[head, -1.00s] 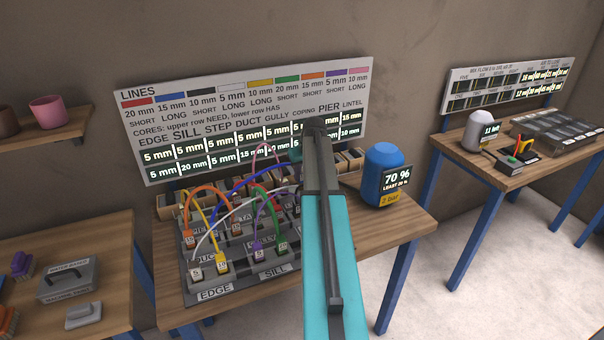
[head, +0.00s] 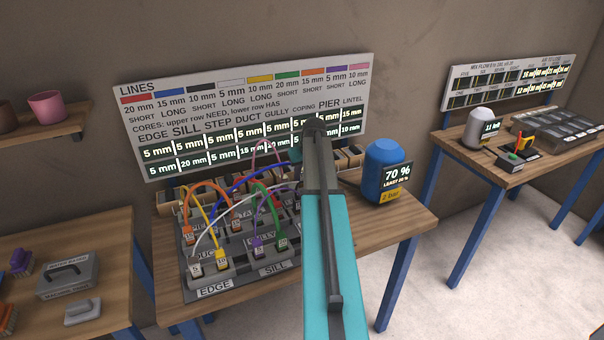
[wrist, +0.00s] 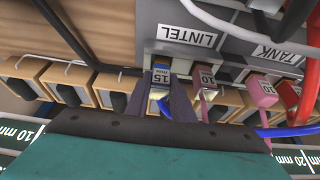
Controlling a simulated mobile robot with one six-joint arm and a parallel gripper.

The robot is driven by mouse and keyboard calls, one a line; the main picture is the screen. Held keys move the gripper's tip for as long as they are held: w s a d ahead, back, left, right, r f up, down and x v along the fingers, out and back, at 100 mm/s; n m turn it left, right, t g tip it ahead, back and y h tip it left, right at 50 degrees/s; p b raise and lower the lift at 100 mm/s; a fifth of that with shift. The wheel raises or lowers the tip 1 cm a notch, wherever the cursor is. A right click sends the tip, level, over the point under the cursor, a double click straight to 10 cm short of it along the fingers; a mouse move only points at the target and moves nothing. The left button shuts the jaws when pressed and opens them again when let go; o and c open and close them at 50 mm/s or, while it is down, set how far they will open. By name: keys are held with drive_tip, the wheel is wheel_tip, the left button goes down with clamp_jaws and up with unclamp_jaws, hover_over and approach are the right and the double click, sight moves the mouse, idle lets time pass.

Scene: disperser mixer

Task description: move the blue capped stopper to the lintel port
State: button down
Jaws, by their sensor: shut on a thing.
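In the wrist view, my gripper (wrist: 161,97) has its dark fingers on either side of the blue capped stopper (wrist: 161,73), whose white label reads 15. A blue cable runs out beside it. The stopper is at the grey block with the LINTEL plate (wrist: 187,36), in line with the left port position. I cannot tell whether it is fully seated or just above the port. A stopper labelled 10 (wrist: 206,78) stands beside it to the right. In the head view, my arm covers the gripper and this stopper.
Pink stoppers (wrist: 262,88) and a red cable stand close on the right in the wrist view. In the head view, several looped cables fill the port rack (head: 215,287) left of my arm. A blue tank (head: 382,172) stands right of it.

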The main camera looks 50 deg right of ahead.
drive_tip(key=shift+f, duration=0.4)
drive_tip(key=c, duration=1.5)
unclamp_jaws()
drive_tip(key=shift+o, duration=0.2)
drive_tip(key=b+v, duration=0.3)
drive_tip(key=v, duration=1)
drive_tip(key=shift+s+r, duration=0.2)
drive_tip(key=shift+r, duration=0.15)
drive_tip(key=shift+r, duration=0.15)
